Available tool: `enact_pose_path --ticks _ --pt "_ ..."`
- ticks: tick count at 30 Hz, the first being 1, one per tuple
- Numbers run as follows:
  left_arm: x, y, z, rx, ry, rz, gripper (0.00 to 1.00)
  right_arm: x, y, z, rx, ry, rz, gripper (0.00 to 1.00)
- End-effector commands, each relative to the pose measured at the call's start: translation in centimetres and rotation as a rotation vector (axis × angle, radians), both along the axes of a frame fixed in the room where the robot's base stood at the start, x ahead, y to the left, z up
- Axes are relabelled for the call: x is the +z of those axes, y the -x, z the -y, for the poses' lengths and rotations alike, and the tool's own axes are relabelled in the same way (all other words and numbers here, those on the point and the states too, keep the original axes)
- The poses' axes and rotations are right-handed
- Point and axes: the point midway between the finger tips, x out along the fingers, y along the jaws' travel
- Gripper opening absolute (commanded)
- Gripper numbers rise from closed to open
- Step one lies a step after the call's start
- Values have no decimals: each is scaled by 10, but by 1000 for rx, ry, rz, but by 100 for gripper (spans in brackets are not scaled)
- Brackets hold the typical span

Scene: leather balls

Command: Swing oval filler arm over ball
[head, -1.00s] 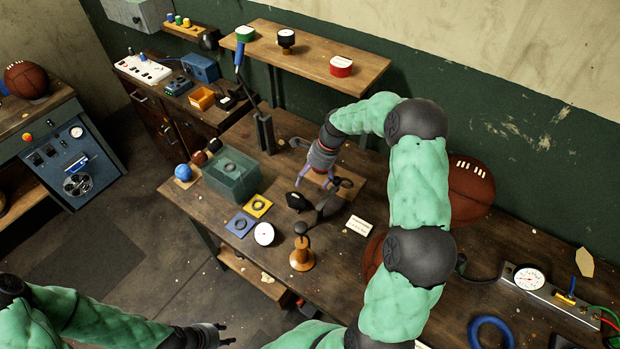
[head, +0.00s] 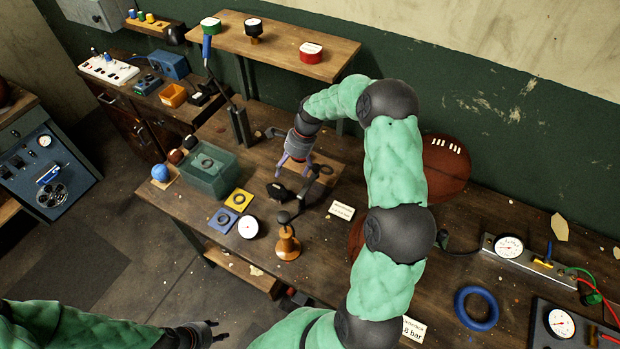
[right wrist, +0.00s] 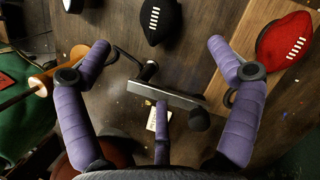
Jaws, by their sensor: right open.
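The filler arm is a dark bar with a round black knob in the right wrist view (right wrist: 175,95); it also shows in the head view (head: 306,190). A black laced oval ball (right wrist: 160,20) lies above the bar in the wrist view, and shows in the head view (head: 277,192). A red laced oval ball (right wrist: 286,44) lies on a pale board. My right gripper (head: 296,166) is open, its fingers spread either side of the bar in the wrist view (right wrist: 158,55); contact cannot be told. My left gripper (head: 215,331) is open and empty, low in front of the bench.
A wooden stand (head: 287,243) and a white dial (head: 248,227) stand near the bench's front edge. A green clear box (head: 208,170) is at the left. A large brown football (head: 446,165) lies behind my right arm. A gauge block (head: 510,247) and blue ring (head: 477,308) are at the right.

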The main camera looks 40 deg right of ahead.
Motion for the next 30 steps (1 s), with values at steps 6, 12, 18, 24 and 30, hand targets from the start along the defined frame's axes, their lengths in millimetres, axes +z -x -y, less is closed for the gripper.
enact_pose_path --ticks 6,12,18,24,30 --pt "0 0 0 0 0 0 40 0 0 0 0 0 0 91" --pt "0 0 0 0 0 0 40 0 0 0 0 0 0 91" --pt "6 0 0 0 0 0 40 6 2 3 22 16 1 52" --pt "46 0 0 0 0 0 40 42 15 31 196 138 -1 52" --pt "83 0 0 0 0 0 40 76 27 65 408 279 -15 52"
